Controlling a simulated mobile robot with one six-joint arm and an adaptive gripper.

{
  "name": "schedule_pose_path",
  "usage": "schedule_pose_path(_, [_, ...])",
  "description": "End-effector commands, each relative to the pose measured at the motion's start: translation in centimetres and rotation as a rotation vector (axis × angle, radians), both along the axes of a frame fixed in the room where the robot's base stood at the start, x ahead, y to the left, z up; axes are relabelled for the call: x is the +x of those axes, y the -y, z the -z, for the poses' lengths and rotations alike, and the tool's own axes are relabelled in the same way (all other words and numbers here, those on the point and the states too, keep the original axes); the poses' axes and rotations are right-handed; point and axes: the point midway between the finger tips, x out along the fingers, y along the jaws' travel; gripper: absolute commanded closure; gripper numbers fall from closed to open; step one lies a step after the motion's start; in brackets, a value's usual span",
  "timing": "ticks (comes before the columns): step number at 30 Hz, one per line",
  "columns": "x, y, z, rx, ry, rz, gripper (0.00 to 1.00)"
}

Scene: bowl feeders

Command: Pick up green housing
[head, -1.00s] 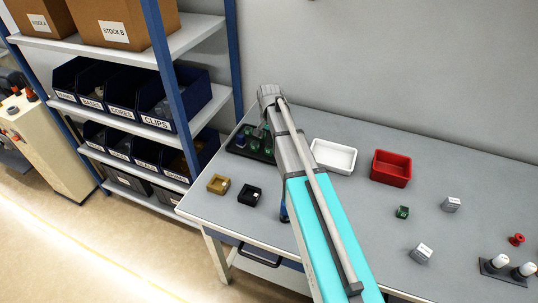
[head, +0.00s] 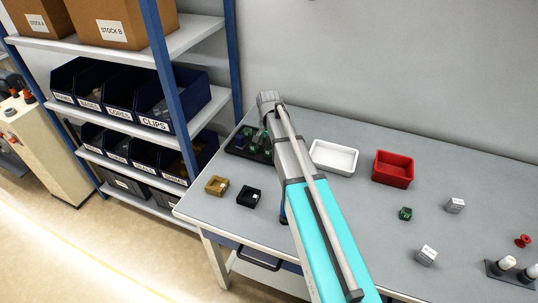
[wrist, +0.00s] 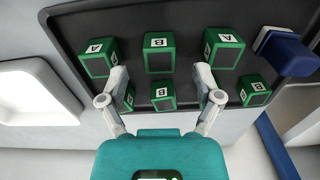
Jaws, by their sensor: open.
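Several green housings with white A or B labels stand on a black tray (head: 232,151) at the back left of the table. In the wrist view, a B housing (wrist: 159,56) in the far row lies between an A housing (wrist: 97,60) and another A housing (wrist: 224,48). A smaller-looking B housing (wrist: 163,97) and another B housing (wrist: 253,92) are nearer. My gripper (wrist: 161,74) is open and empty, its fingers spread to either side of the middle B housings. The left finger partly hides another housing (wrist: 129,98). In the head view my arm hides part of the tray.
A blue part (wrist: 290,53) is at the tray's right in the wrist view. A white bin (head: 333,158) and a red bin (head: 393,169) stand right of my arm. A lone green block (head: 405,214) is farther right. Gold (head: 216,186) and black (head: 248,197) blocks sit front left.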

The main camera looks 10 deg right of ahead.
Motion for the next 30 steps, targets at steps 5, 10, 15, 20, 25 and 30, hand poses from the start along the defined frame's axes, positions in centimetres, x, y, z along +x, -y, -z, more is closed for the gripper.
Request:
schedule_pose_path(5, [-0.1,-0.1,1.8,0.0,0.0,0.0,0.17])
schedule_pose_path(10, [-0.1,-0.1,2.9,0.0,0.0,-0.001,0.17])
schedule_pose_path(15, [-0.1,-0.1,3.3,0.0,0.0,-0.001,0.17])
schedule_pose_path(20, [-0.1,-0.1,3.3,0.0,0.0,-0.001,0.17])
schedule_pose_path(25, [-0.1,-0.1,3.3,0.0,0.0,-0.001,0.17])
schedule_pose_path(30, [-0.1,-0.2,3.3,0.0,0.0,-0.002,0.17])
